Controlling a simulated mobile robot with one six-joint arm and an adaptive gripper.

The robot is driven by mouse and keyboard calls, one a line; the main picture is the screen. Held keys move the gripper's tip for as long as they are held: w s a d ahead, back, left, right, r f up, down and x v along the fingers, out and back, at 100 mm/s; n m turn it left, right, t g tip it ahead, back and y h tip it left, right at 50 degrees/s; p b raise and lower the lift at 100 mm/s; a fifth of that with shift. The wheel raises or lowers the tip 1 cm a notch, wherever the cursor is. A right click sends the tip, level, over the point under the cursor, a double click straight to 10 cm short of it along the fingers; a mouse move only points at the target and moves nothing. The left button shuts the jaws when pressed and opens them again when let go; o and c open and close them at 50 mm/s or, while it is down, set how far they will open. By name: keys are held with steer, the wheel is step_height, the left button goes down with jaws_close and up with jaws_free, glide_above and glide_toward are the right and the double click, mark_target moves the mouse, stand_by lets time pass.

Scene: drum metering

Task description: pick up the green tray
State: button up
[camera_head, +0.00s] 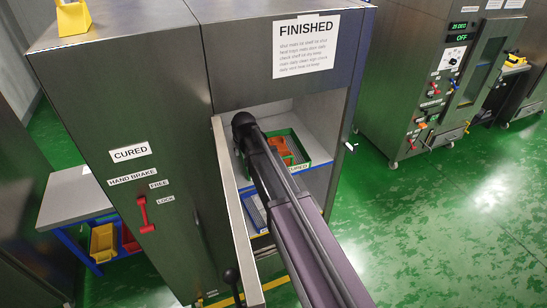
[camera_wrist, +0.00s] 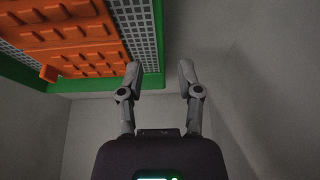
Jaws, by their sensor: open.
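The green tray (camera_head: 305,152) sits on a shelf inside the open cabinet compartment under the FINISHED sign, with an orange piece (camera_head: 284,150) in it. My arm hides part of it in the head view. In the wrist view the green rim (camera_wrist: 159,40) and grey mesh floor fill the upper left, with the orange piece (camera_wrist: 70,45) on the mesh. My gripper (camera_wrist: 160,70) is open and empty, and the tray's near corner shows between its fingertips. I cannot tell how far apart in depth they are. The gripper itself is hidden in the head view.
Grey compartment walls (camera_wrist: 245,60) are close on the right and below in the wrist view. The open cabinet door (camera_head: 235,210) stands left of my arm. A lower shelf holds a blue tray (camera_head: 256,212).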

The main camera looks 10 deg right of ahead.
steer(key=shift+f, duration=0.2)
stand_by(0.3)
steer(key=shift+a+b+x, duration=0.2)
steer(key=shift+b+x, duration=2.25)
jaws_close()
